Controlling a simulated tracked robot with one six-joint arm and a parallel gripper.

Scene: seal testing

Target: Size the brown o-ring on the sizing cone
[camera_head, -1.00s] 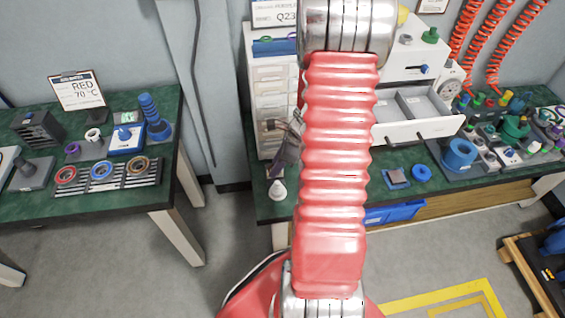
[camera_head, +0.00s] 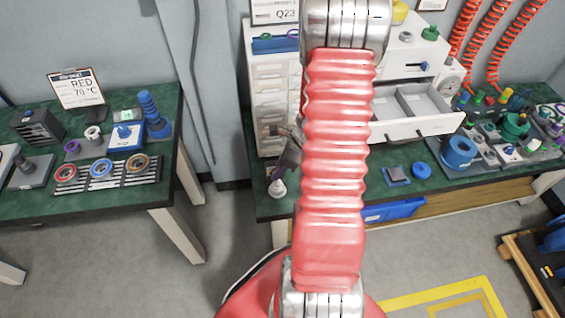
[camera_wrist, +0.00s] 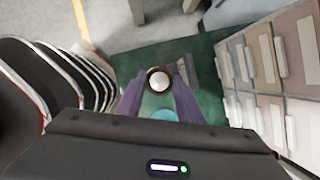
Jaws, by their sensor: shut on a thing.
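In the wrist view the brown o-ring (camera_wrist: 149,74) is a thin dark ring between the tips of my gripper (camera_wrist: 159,84), which is shut on it. The white round top of the sizing cone (camera_wrist: 160,80) shows through the ring. I cannot tell whether the ring is around the cone or just above it. In the head view the white cone (camera_head: 277,188) stands near the left front of the right green bench. My gripper (camera_head: 281,170) is directly over it, partly hidden by my red arm; the ring is not discernible there.
A white drawer cabinet (camera_head: 272,103) stands close behind the cone. An open drawer (camera_head: 419,127) juts out right of my arm. The left bench (camera_head: 90,207) holds a rack with red, blue and tan rings.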

